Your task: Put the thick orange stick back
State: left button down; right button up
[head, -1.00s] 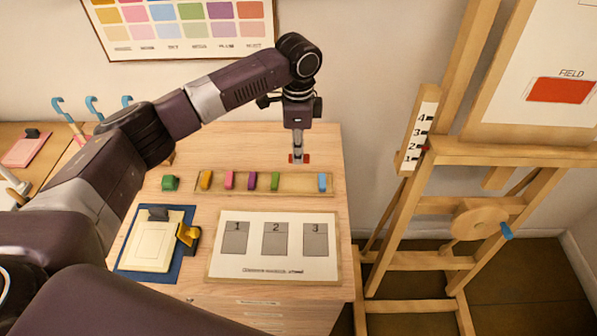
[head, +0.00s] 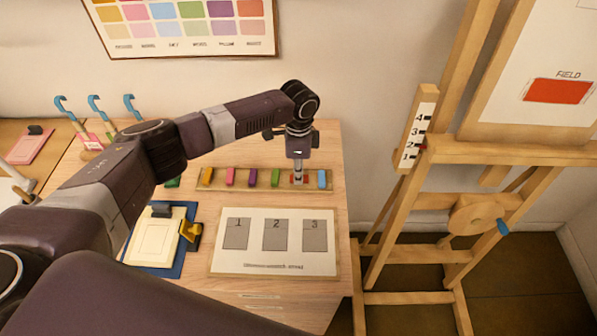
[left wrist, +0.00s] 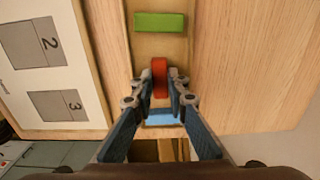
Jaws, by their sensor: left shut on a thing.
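My left gripper (head: 298,180) points straight down over the right part of the wooden tray (head: 213,186). It is shut on a thick red-orange stick, which shows between the fingertips in the left wrist view (left wrist: 160,76). The stick is lined up with the tray, between the green stick (head: 275,178) and the blue stick (head: 322,179). I cannot tell whether it touches the tray floor. My right gripper is not in view.
A white board with numbered grey patches (head: 258,260) lies in front of the tray. A blue mat (head: 182,262) with a cream pad and a yellow-and-black object (head: 190,231) is to the left. A wooden easel (head: 395,225) stands right of the table.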

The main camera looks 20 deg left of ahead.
pick_arm(q)
jog(key=c, duration=1.9)
grip_release()
notch_tip(320, 180, up, 12)
jog(key=b, duration=0.3)
jog(key=shift+b, duration=0.3)
